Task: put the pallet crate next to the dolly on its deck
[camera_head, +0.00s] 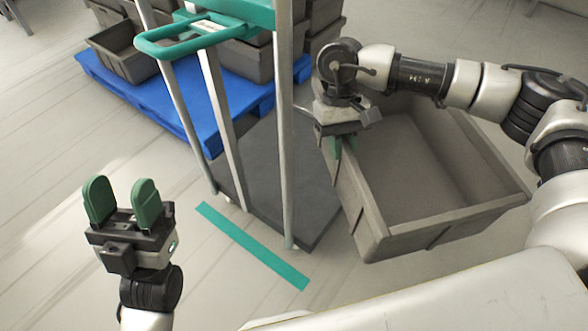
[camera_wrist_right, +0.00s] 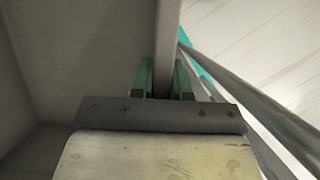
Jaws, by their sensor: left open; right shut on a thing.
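A grey crate (camera_head: 376,222), open at the top and looking empty, is at the right in the head view. My right gripper (camera_head: 340,143) is shut on the left wall of the crate; in the right wrist view the green fingers (camera_wrist_right: 162,78) sit on both sides of that wall. The dolly has a dark flat deck (camera_head: 262,190) and a teal handle (camera_head: 190,38) on grey posts. The crate overlaps the right side of the deck in the picture; I cannot tell whether they touch. My left gripper (camera_head: 122,205) is open and empty, left of the dolly.
A blue pallet (camera_head: 190,122) with several grey crates (camera_head: 124,52) stands behind the dolly. A teal stripe (camera_head: 250,244) lies on the floor in front of the deck. The dolly's upright posts (camera_head: 284,130) rise close to the right gripper.

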